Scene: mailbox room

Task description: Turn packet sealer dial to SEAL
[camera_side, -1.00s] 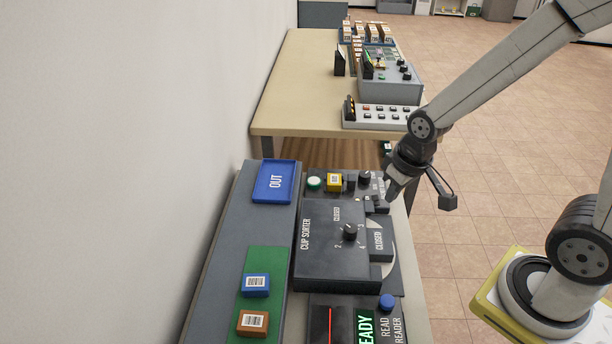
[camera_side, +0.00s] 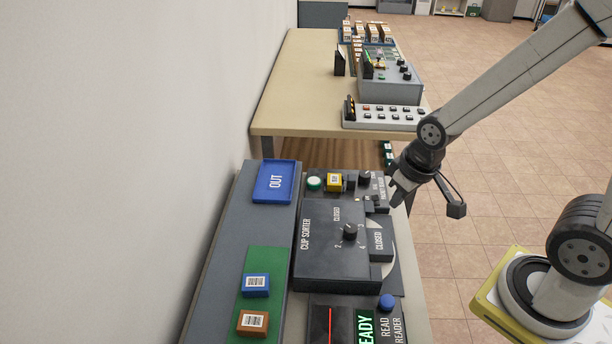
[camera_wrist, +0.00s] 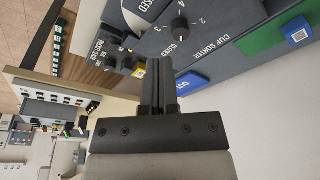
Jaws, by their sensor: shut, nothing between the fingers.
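The packet sealer (camera_side: 345,190) is a dark panel behind the clip sorter, with a white-green button and a yellow barcoded packet (camera_side: 334,182). Its small black dial (camera_side: 365,177) is near the panel's right end; its setting is too small to read. In the wrist view the sealer panel (camera_wrist: 107,52) lies left of the fingers, its lettering too small to read surely. My gripper (camera_side: 394,196) is shut and empty, just right of the sealer's right edge and apart from the dial. Its closed fingers (camera_wrist: 159,78) show in the wrist view.
A blue OUT tray (camera_side: 262,194) lies to the left. Another table (camera_side: 300,95) with control boxes stands behind. Open floor lies to the right.

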